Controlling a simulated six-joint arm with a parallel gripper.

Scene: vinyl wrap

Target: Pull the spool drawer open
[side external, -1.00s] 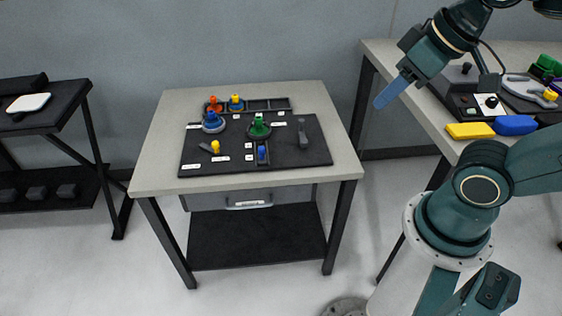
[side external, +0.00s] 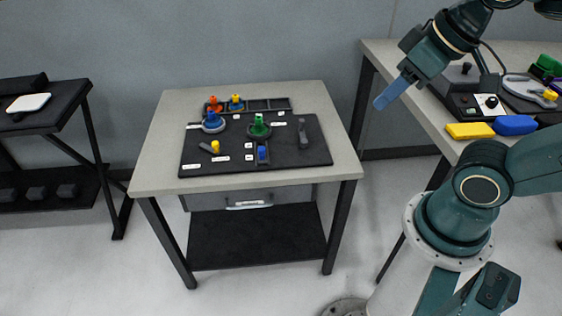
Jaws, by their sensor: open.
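The spool drawer (side external: 230,199) is a grey drawer under the top of the middle table, with a light bar handle (side external: 249,204) on its front. It looks closed, its front lying under the table's front edge. My gripper (side external: 383,103) has blue fingers and hangs in the air to the right of the table, above and well apart from the drawer. It is open and touches nothing; the gap between the fingers is hard to see from this side.
A black mat (side external: 290,163) with colored knobs and spools lies on the table top (side external: 160,160). A dark shelf (side external: 257,245) is below the drawer. A right-hand bench (side external: 415,75) holds yellow and blue blocks. The floor before the table is clear.

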